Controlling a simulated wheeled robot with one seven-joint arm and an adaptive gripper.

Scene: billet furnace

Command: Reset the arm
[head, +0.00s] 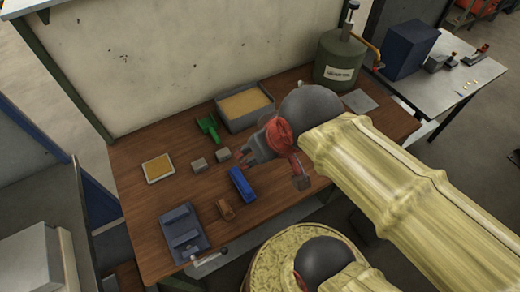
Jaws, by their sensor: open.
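My arm, in a pale yellow sleeve, reaches in from the right of the head view. My gripper (258,157), grey with a red part behind it, hangs above the middle of the brown wooden table (145,215). It is open, and I see nothing held in it. Its fingers are small and partly hidden by my wrist. A blue block (242,184) lies on the table just below and left of it.
A grey bin with tan contents (246,122), green scoop (208,127), two grey blocks (199,165), brown block (226,209), tan-filled tray (158,168) and blue-grey holder (184,234) are on the table. A green canister (339,60) stands at the back right. A wall (170,60) rises behind.

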